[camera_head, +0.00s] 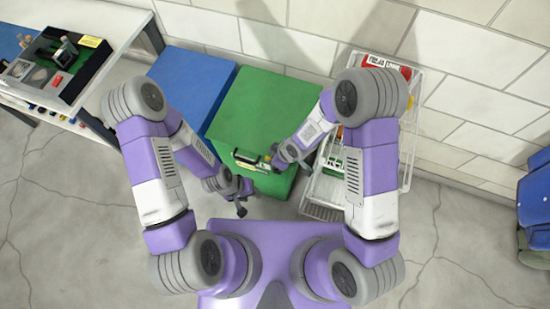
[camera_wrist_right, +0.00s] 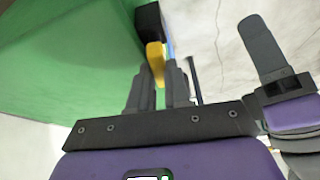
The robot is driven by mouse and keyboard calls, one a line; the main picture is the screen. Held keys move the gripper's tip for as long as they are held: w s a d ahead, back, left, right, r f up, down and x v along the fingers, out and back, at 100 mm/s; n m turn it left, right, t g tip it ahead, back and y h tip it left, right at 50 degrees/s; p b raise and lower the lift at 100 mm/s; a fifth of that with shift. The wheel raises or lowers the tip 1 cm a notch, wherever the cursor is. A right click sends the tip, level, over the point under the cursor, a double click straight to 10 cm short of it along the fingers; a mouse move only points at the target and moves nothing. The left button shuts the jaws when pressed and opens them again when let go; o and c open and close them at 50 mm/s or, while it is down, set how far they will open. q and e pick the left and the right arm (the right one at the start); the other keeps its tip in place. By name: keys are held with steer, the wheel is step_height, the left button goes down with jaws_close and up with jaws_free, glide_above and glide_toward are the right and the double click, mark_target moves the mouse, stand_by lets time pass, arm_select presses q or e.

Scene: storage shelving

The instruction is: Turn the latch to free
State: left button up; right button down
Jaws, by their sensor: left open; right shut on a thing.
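The latch shows in the right wrist view as a yellow handle (camera_wrist_right: 155,57) on a black mount (camera_wrist_right: 148,20). The mount sits at the edge of a green box (camera_head: 262,110), which fills the left of the wrist view. My right gripper (camera_wrist_right: 160,85) is shut on the yellow handle, with a finger on either side of it. In the head view the right gripper (camera_head: 275,159) is at the front part of the green box, partly covering the latch. My left gripper (camera_head: 242,205) is open and empty, below and left of the right gripper, near the box's front corner.
A blue box (camera_head: 190,85) stands left of the green one. A white wire rack (camera_head: 322,197) with several packages stands right of it, partly behind my right arm. A workbench (camera_head: 108,75) with a black tray is at far left. The tiled wall rises behind.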

steer(key=c, duration=1.1)
jaws_free()
